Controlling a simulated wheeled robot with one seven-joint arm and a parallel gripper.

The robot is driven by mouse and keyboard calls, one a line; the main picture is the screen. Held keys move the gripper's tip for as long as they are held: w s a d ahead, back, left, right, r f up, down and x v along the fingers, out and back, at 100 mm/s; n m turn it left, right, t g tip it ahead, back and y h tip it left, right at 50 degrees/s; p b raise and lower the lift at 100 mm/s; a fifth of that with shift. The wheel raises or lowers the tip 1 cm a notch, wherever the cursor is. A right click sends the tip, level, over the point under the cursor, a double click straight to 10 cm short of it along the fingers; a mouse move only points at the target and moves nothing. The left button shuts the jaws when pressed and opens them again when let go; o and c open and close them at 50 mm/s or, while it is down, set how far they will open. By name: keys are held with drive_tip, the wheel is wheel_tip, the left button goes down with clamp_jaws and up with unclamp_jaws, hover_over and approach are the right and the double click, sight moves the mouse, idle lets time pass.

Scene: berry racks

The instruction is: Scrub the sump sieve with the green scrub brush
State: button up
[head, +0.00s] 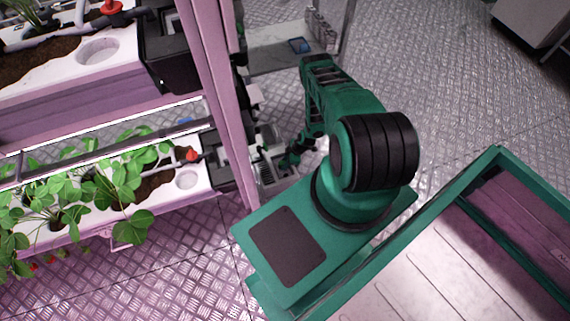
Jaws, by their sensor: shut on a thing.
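My gripper (292,155) is small in the head view, low beside the rack's end post and partly behind my arm. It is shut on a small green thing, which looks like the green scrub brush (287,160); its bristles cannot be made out. Just left of it is a pale grey box-like unit (268,178) with a slotted, grid-like part that looks like the sump sieve (265,156). The brush end is at or close above this part; I cannot tell whether they touch.
The pink rack post (222,100) stands close left of the gripper. Planter trays with strawberry plants (115,190) and a black box (170,60) are on the rack. Open metal floor (440,80) lies to the right.

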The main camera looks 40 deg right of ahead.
drive_tip(key=shift+f, duration=0.7)
drive_tip(key=shift+w+d+r, duration=0.1)
drive_tip(key=shift+w+d, duration=0.15)
drive_tip(key=shift+w, duration=0.6)
drive_tip(key=shift+w+d, duration=0.25)
drive_tip(key=shift+w, duration=0.6)
drive_tip(key=shift+s, duration=0.1)
drive_tip(key=shift+s+a+f, duration=0.15)
drive_tip(key=shift+s+a, duration=0.05)
drive_tip(key=shift+s, duration=0.4)
drive_tip(key=shift+s+a+f, duration=0.1)
drive_tip(key=shift+s+a, duration=0.05)
drive_tip(key=shift+s, duration=0.5)
drive_tip(key=shift+s+a+f, duration=0.15)
drive_tip(key=shift+s+a, duration=0.05)
drive_tip(key=shift+s, duration=0.4)
drive_tip(key=shift+c, duration=0.3)
drive_tip(key=shift+r, duration=0.1)
